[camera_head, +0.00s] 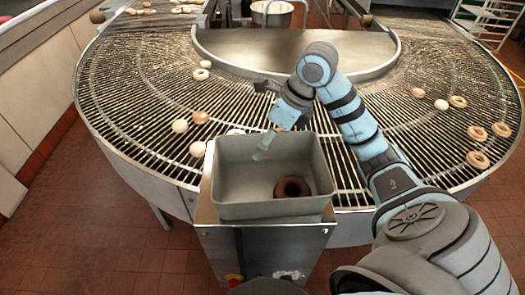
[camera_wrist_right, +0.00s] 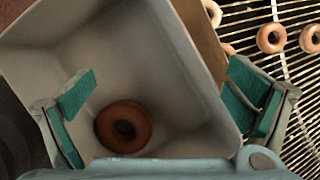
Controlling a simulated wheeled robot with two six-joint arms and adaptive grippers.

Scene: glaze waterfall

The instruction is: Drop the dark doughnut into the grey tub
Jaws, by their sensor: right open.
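The dark doughnut (camera_head: 292,188) lies on the floor of the grey tub (camera_head: 238,211), towards its right front corner. In the right wrist view the doughnut (camera_wrist_right: 123,127) rests flat inside the tub (camera_wrist_right: 190,70), near the walls, with nothing gripping it. My right gripper (camera_head: 262,115) is over the tub's back edge, with one finger above the tub's inside and the other out towards the conveyor. In the wrist view its green-padded jaws (camera_wrist_right: 155,95) are wide apart and empty. My left gripper is not in view.
The tub stands on a metal cabinet (camera_head: 262,250) with buttons on its front. Behind it a curved slatted conveyor (camera_head: 150,100) carries several pale and brown doughnuts, some close to the tub's left back side. Tiled floor (camera_head: 90,240) is clear at the left.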

